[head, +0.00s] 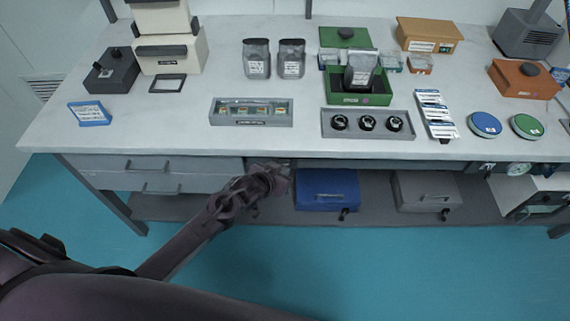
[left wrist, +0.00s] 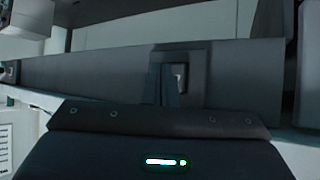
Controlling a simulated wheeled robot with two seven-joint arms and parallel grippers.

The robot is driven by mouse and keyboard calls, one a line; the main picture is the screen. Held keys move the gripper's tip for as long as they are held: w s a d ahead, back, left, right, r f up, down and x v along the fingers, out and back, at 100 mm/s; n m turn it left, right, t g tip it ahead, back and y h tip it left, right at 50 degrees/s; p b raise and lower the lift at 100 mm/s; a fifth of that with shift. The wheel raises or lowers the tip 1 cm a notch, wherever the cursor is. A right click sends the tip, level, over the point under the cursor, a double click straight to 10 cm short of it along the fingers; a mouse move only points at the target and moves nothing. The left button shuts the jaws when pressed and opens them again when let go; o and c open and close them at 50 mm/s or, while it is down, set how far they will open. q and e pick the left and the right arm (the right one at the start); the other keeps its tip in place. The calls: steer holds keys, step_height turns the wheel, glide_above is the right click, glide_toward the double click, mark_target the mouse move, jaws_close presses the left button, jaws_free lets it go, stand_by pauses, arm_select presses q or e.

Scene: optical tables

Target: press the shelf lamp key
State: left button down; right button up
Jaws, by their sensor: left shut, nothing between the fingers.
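My left gripper (head: 280,177) is in front of the bench's front edge, just below the worktop, with its fingers shut and empty. In the left wrist view its dark fingers (left wrist: 166,86) point at a dark square plate on a grey rail. A small pale key (left wrist: 180,76) sits in that plate, right beside the fingertips and partly covered by them. I cannot tell whether the fingertips touch the key. In the head view the key is hidden behind the gripper. My right gripper is not in view.
The worktop (head: 160,125) overhangs drawers (head: 150,165) on the left. A blue case (head: 327,188) and a grey case (head: 425,190) stand on the lower shelf, right of the gripper. A grey tray (head: 252,122) sits on the worktop above. The teal floor in front is clear.

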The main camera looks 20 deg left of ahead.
arm_select(q)
steer(key=shift+w, duration=0.15)
stand_by(0.4)
steer(key=shift+w+a, duration=0.15)
steer(key=shift+w, duration=0.15)
stand_by(0.3)
steer(key=shift+s+r+p, duration=0.1)
steer(key=shift+s+p, duration=0.25)
steer(key=shift+p, duration=0.2)
steer(key=shift+s, duration=0.1)
